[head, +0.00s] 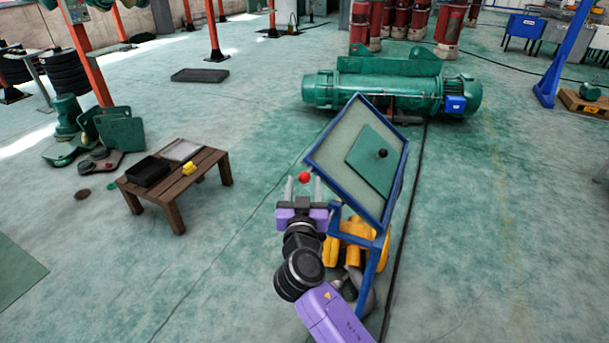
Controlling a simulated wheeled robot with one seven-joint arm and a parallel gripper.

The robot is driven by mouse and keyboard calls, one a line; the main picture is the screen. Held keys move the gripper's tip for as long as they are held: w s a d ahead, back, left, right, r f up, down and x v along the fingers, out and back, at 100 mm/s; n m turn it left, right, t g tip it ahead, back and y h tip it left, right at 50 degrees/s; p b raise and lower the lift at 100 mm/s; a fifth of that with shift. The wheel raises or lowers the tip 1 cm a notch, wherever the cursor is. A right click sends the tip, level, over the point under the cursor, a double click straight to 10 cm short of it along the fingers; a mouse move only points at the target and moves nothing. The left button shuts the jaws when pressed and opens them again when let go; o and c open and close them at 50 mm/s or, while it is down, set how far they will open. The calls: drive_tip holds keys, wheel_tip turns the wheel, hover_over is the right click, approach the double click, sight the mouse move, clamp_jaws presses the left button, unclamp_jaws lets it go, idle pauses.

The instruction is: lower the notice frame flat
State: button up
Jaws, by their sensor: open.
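The notice frame (343,135) is a blue-edged panel with a pale face, standing tilted up on a blue stand (371,272). A red ball (304,177) shows between the fingertips, close to the frame's left edge. I cannot tell whether the fingers touch the ball or whether it is fixed to the frame.
Yellow and grey parts (355,235) sit under the frame. A green hoist drum (390,93) lies behind it. A low wooden table (198,178) with a black box (148,171) stands at left. A dark cable runs along the floor at right. Floor between table and frame is clear.

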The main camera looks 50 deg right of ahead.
sight(304, 181)
drive_tip(key=shift+x, duration=1.6)
drive_tip(key=shift+c, duration=0.2)
clamp_jaws()
drive_tip(key=shift+w+a, duration=0.1)
drive_tip(key=shift+a, duration=0.15)
